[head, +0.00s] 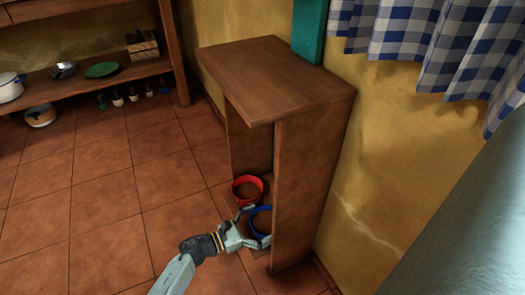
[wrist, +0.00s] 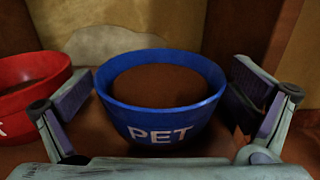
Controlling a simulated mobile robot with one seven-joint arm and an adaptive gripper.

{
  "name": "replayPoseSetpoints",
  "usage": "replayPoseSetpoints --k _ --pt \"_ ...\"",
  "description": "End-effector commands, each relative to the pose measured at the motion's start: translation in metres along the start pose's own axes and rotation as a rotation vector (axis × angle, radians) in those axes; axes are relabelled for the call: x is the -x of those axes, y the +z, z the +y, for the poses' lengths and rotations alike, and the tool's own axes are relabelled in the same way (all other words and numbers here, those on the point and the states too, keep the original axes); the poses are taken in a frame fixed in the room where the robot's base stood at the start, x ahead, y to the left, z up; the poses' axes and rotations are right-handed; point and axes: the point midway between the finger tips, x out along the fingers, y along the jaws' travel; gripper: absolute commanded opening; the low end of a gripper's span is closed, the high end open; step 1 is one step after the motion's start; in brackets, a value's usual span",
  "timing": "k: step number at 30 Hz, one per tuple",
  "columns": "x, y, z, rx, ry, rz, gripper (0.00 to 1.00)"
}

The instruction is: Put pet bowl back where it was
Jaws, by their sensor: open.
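A blue pet bowl (wrist: 160,110), marked PET and filled with something brown, stands upright between the spread fingers of my gripper (wrist: 165,115) in the wrist view. The fingers are open, one on each side, with gaps to the bowl. In the head view the blue bowl (head: 262,221) sits low inside a wooden cabinet (head: 300,78), partly hidden by its right side panel. My gripper (head: 250,228) reaches in at the cabinet's open front. A red bowl (head: 247,188) stands just behind the blue one; it also shows at the left in the wrist view (wrist: 30,85), close to the left finger.
The cabinet's right panel (head: 300,190) stands close to my gripper. A wooden shelf (head: 85,82) at the upper left holds a green plate (head: 102,70) and a white pot (head: 10,88). The tiled floor (head: 100,200) to the left is clear.

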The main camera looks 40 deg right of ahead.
Motion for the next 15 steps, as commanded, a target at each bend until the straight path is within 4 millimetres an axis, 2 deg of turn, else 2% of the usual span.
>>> replayPoseSetpoints --k 9,15 --pt "0.067 -0.001 0.001 0.001 0.007 0.000 1.00" --pt "0.101 -0.001 0.001 0.000 0.005 0.000 1.00"
